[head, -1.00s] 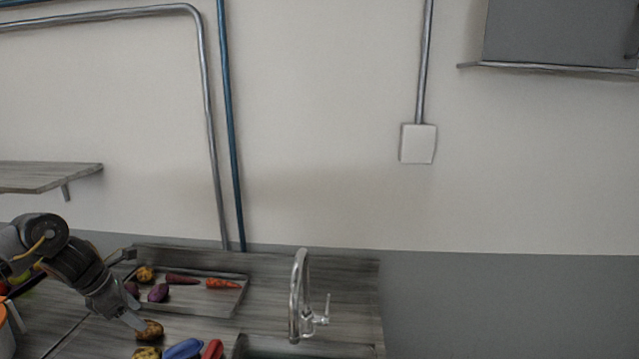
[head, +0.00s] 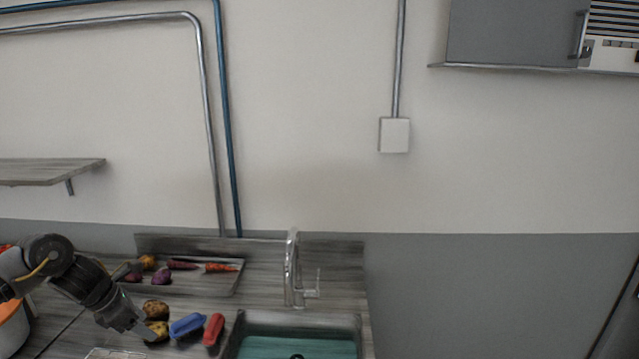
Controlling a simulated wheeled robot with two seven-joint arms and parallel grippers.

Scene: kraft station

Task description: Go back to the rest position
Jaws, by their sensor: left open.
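My left gripper (head: 146,333) comes in from the left, with its fingers pointing down and right over the counter. It is open. Its fingertips are beside a yellow potato (head: 158,330); I cannot tell whether they touch it. A brown potato (head: 156,309) lies just behind. A blue item (head: 187,325) and a red item (head: 214,329) lie to the right of the gripper. My right gripper is not in view.
A tray (head: 215,285) with carrots and purple and yellow vegetables sits behind the gripper. A sink (head: 300,345) with a tall faucet (head: 291,268) is to the right. An orange and white container (head: 12,325) stands at the left. A shelf (head: 50,172) hangs above.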

